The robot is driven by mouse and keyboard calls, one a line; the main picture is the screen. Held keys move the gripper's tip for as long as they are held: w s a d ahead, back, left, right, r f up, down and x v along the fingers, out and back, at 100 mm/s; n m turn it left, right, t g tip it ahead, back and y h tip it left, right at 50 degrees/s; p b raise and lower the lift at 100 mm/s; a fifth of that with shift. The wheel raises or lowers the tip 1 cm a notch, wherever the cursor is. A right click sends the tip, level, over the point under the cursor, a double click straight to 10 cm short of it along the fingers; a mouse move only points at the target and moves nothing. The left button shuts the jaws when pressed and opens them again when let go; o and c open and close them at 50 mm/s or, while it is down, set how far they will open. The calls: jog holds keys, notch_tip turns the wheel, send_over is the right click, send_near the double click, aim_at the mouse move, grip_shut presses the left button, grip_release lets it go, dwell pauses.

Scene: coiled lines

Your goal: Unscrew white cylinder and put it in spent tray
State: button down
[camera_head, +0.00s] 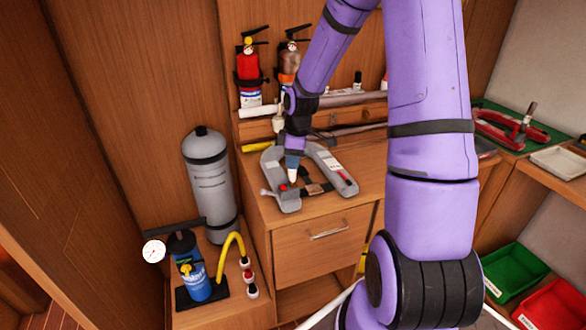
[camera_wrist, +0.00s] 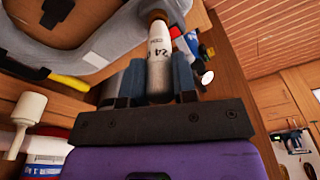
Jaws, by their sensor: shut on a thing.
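A white cylinder (camera_wrist: 160,62) with dark printing and a tan end is between the two fingers of my gripper (camera_wrist: 158,82) in the wrist view. The fingers are shut on its sides. In the head view my gripper (camera_head: 292,165) points down over the grey U-shaped vest (camera_head: 328,165) on the cabinet top, and the cylinder's lower end is at the vest's left arm. Whether its thread is still engaged cannot be told. At the lower right are a green tray (camera_head: 513,272) and a red tray (camera_head: 553,305); their labels are too small to read, so I cannot tell which is for spent cylinders.
A tall grey tank (camera_head: 210,180) and a blue pump (camera_head: 196,280) with a gauge (camera_head: 153,250) stand left. Extinguishers (camera_head: 248,75) hang behind the cabinet. A white tray (camera_head: 560,162) sits on the right shelf. My arm hides part of the middle.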

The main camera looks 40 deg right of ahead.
jog(key=n, duration=0.4)
jog(key=shift+r, duration=0.35)
jog(key=shift+r, duration=2.5)
